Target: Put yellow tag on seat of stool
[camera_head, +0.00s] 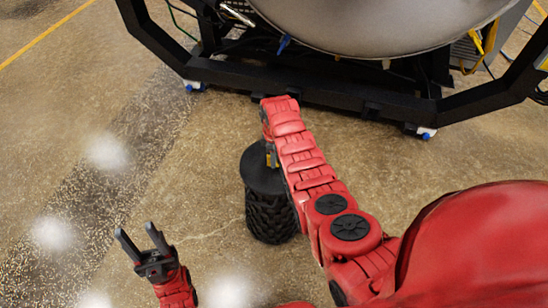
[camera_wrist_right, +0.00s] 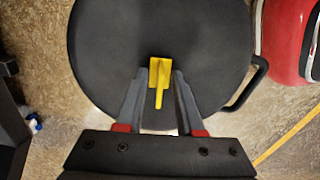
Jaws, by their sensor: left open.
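The stool has a round black seat (camera_head: 257,180) on a dark ribbed base in the head view; the seat (camera_wrist_right: 110,40) fills the middle of the right wrist view. The yellow tag (camera_wrist_right: 159,74) is between the fingertips of my right gripper (camera_wrist_right: 160,77), which appears shut on it, over the seat's near part. Whether the tag touches the seat, I cannot tell. In the head view the right gripper (camera_head: 271,158) points down at the seat, partly hidden by its arm. My left gripper (camera_head: 136,230) is open and empty above the floor at lower left.
The furnace's dark frame (camera_head: 310,88) and its metal vessel (camera_head: 380,25) stand behind the stool. A black handle (camera_wrist_right: 254,85) curves off the seat's side. The floor (camera_head: 190,190) left of the stool is clear. Blurry white spots (camera_head: 107,152) show at the left.

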